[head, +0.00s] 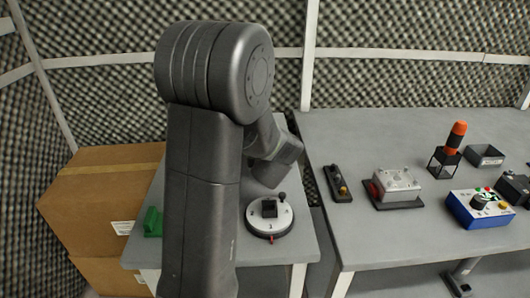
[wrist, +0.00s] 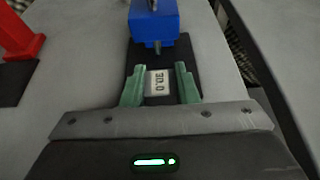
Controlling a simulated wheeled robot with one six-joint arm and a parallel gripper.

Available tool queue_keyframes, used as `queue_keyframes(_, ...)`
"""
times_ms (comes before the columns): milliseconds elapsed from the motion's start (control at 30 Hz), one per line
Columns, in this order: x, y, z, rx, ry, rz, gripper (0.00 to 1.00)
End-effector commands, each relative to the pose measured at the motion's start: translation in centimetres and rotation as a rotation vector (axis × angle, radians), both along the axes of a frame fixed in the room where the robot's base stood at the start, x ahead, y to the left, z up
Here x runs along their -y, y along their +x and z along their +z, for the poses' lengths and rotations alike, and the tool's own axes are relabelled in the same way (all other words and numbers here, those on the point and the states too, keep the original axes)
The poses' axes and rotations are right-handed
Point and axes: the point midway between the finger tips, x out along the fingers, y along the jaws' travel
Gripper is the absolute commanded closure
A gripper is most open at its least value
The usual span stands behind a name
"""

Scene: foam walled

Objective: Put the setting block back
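The setting block, a small pale block with printed figures that look like "20.0" (wrist: 157,83), sits in the wrist view over a dark base plate (wrist: 190,52). A blue device (wrist: 153,22) with a short metal tip stands just beyond it on the same plate. My gripper (wrist: 160,70) has its two green fingers on either side of the block. A dark gap shows between the block and the right finger; the left finger is very close to it. Whether the block rests on the plate is hard to tell. In the head view my arm hides the gripper and block.
A red stand (wrist: 22,38) is at the left in the wrist view. In the head view a round white dial (head: 270,226) and a green object (head: 152,222) are on the near table. The right table holds a blue control box (head: 480,209) and other devices. Cardboard boxes (head: 95,190) stand left.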

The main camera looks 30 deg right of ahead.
Motion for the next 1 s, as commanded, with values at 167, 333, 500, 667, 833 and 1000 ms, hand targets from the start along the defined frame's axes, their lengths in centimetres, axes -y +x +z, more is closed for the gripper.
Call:
queue_keyframes(167,0.0,0.0,0.0,0.000,0.000,0.000,0.48)
queue_keyframes(333,0.0,0.0,0.0,0.000,0.000,0.000,0.48)
queue_keyframes(500,-0.1,-0.3,0.1,0.000,0.000,-0.001,0.48)
queue_keyframes(667,-0.9,-1.8,1.0,0.000,-0.001,-0.003,0.48)
queue_keyframes(833,-2.4,-4.6,2.3,0.000,-0.001,-0.003,0.48)
queue_keyframes(1000,-3.9,-7.5,3.7,0.001,-0.002,-0.003,0.48)
